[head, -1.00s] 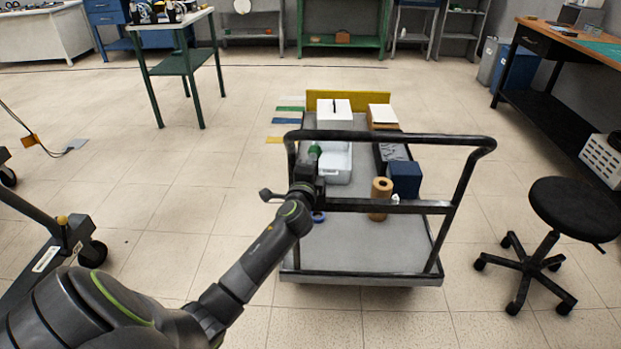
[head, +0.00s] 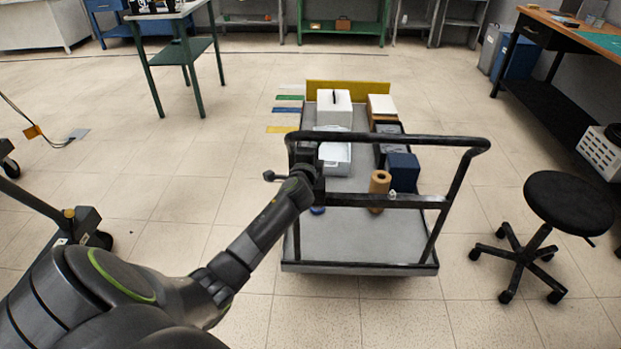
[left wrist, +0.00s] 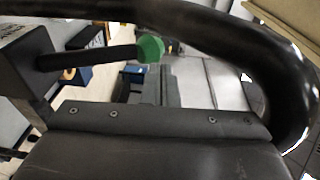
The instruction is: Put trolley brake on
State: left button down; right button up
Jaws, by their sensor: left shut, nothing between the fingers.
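The trolley (head: 350,255) has a grey deck and a black tube handle frame (head: 400,141) on its near side. My left gripper (head: 308,160) is shut and empty at the frame's left upright, in front of it in the head view. In the left wrist view, a black lever with a green knob (left wrist: 150,49) sticks out sideways from a dark block (left wrist: 22,62), under the bent handle tube (left wrist: 225,30). The shut left gripper (left wrist: 160,112) lies just below the lever there; I cannot tell whether they touch. My right gripper is out of view.
The deck carries a white box (head: 333,112), a white tray (head: 335,155), a brown roll (head: 379,184) and a blue box (head: 402,170). A black stool (head: 568,203) stands at the right.

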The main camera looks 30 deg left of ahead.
pick_arm(q)
jog(key=b+x, duration=0.1)
jog(key=x, duration=0.2)
jog(key=shift+s+a+r, duration=0.1)
jog(key=shift+a, duration=0.1)
jog(key=shift+r, duration=0.4)
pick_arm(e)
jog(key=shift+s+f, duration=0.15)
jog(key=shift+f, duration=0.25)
pick_arm(q)
jog(key=shift+a, duration=0.1)
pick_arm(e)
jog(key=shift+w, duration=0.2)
